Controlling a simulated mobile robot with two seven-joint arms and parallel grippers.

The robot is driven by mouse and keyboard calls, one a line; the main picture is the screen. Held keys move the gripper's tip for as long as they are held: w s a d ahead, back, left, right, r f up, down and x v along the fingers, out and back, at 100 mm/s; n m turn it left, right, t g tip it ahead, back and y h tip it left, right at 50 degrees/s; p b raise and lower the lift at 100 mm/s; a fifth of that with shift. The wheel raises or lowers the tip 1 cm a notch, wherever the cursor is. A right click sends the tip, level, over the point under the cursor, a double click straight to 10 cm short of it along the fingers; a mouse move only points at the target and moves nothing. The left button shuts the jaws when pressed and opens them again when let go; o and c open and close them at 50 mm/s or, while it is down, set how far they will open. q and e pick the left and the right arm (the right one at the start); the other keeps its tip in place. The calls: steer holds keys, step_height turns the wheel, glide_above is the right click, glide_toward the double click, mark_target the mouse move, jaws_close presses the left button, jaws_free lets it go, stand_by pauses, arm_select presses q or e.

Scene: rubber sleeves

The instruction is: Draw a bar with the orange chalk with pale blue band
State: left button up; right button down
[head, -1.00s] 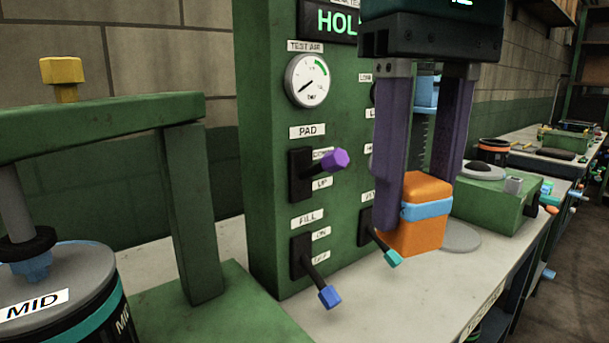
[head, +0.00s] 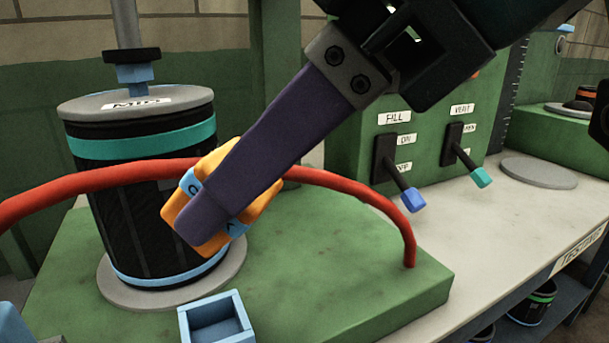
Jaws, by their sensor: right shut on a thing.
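The orange chalk with pale blue band (head: 262,198) is a tilted block held in my right gripper (head: 216,212). The gripper comes in from the upper right, and its near purple finger covers much of the chalk. The far finger is hidden. Chalk and fingertips are in front of a black drum (head: 110,205) with a teal upper band and a light blue lower band. I cannot tell whether the chalk touches the drum. The drum's grey lid has a label that appears to read MID. My left gripper is not in view.
A red curved rail (head: 100,180) arches across the drum's front, close to the chalk. A small blue open box (head: 240,318) sits on the green base (head: 340,290). FILL and VENT levers (head: 412,198) stand at right, beside a bare grey disc (head: 540,172).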

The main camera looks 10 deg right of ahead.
steer(key=w+d+f+t+y+b, duration=0.1)
steer(key=w+f+y+b, duration=0.1)
steer(key=f+b, duration=0.1)
steer(key=w+d+f+t+y+b, duration=0.1)
steer(key=w+f+t+y+b, duration=0.1)
steer(key=f+y+b, duration=0.1)
steer(key=w+d+f+t+y+b, duration=0.1)
steer(key=f+y+b, duration=0.1)
steer(key=f+b, duration=0.2)
steer(key=shift+w+d+t+y+b, duration=0.3)
steer(key=shift+w+d+t+b, duration=0.1)
steer(key=shift+b, duration=0.45)
steer(key=shift+w+d+f+m, duration=0.1)
steer(key=shift+w+d+m, duration=0.05)
steer(key=shift+d+m, duration=0.15)
steer(key=shift+w+a+t, duration=0.25)
steer(key=shift+w+t, duration=0.05)
steer(key=shift+w, duration=0.05)
steer(key=shift+p+x, duration=0.85)
steer(key=shift+x, duration=1.5)
steer(key=shift+a, duration=0.2)
steer(key=shift+x, duration=1)
